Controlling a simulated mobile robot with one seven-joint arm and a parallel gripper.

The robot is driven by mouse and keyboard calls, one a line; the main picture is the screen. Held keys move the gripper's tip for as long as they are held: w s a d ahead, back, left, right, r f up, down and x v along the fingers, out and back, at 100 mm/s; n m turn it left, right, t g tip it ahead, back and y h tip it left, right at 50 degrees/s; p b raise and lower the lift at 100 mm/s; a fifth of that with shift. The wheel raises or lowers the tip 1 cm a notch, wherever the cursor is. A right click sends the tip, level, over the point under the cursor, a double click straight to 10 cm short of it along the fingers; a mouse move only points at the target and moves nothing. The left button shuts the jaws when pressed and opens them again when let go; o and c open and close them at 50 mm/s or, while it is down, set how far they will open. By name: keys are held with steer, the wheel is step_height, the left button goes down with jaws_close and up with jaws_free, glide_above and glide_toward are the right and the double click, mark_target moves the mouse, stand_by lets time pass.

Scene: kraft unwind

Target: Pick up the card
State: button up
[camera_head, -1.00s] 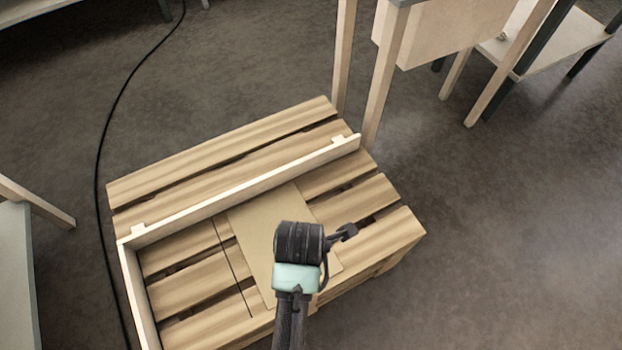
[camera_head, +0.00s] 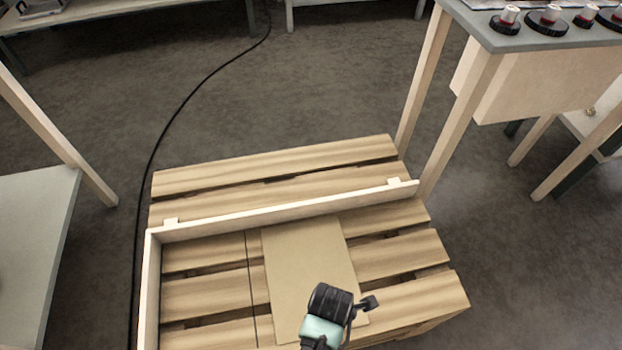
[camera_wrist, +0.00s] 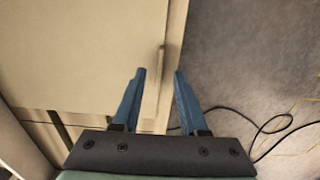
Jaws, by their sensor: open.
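The card (camera_head: 303,262) is a flat, plain brown sheet lying on the slats of a wooden pallet. In the wrist view the card (camera_wrist: 75,50) fills the upper left, with its edge running between my fingers. My gripper (camera_head: 370,302) is over the card's near right part in the head view, and my wrist hides some of the card there. In the wrist view my gripper (camera_wrist: 159,71) is open, with two blue fingers apart and nothing held. I cannot tell how high the fingertips are above the card.
The pallet (camera_head: 275,162) carries a pale wooden fence (camera_head: 290,208) behind the card and along the left. A grey table (camera_head: 35,235) is at left. A black cable (camera_head: 185,105) crosses the floor.

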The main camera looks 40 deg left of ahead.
step_height(320, 180, down, 2)
steer(key=shift+f, duration=0.1)
jaws_close()
stand_by(0.4)
